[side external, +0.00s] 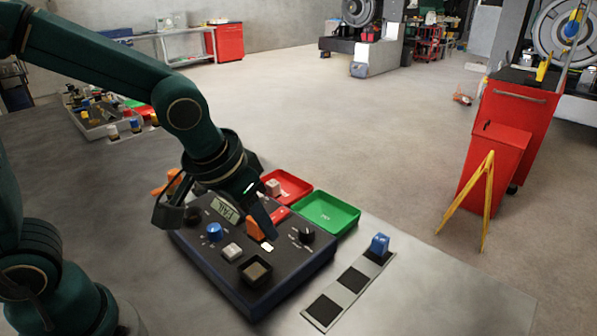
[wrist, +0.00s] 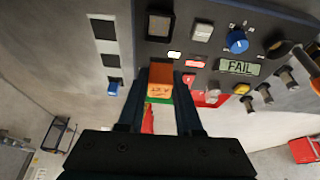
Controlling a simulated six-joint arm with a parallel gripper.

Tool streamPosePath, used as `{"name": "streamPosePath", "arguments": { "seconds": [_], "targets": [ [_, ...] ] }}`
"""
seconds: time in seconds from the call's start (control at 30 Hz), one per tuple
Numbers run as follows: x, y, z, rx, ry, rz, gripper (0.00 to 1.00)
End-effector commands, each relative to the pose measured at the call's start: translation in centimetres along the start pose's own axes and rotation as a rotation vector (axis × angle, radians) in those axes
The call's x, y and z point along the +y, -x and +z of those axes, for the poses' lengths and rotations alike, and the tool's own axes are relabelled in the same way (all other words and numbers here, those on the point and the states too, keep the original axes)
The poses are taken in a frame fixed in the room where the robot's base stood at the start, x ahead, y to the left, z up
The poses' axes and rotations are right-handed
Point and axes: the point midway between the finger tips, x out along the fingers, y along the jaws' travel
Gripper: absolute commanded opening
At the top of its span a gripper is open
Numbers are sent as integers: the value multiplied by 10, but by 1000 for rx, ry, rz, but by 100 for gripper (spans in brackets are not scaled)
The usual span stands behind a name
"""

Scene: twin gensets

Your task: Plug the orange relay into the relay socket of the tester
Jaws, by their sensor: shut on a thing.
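My gripper (wrist: 161,80) is shut on the orange relay (wrist: 160,90), which sits between its two fingertips in the wrist view. In the side view the relay (side external: 254,229) is at the fingertips, over the tester's top between the display and the white button. Whether it touches the panel I cannot tell. The tester (side external: 210,262) is a dark box whose display (side external: 224,209) reads FAIL. Its relay socket (side external: 256,270), a black-framed square, is at the near corner, apart from the relay. The socket (wrist: 159,26) is beyond the fingertips in the wrist view.
A strip (side external: 367,267) with dark square places lies right of the tester, with a blue relay (side external: 380,243) at its far end. A green tray (side external: 325,212) and a red tray (side external: 291,184) lie behind the tester. A blue knob (side external: 214,231) stands on the panel.

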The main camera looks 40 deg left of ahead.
Motion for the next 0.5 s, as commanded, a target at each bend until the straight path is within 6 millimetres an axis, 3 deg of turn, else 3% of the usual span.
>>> {"name": "streamPosePath", "arguments": {
  "seconds": [0.1, 0.27, 0.5],
  "targets": [
    [2, 9, 13, 4, -19, 9, 0],
    [6, 16, 16, 2, -41, 17, 0],
    [6, 2, 22, -4, -43, 16, 0]
  ]
}}
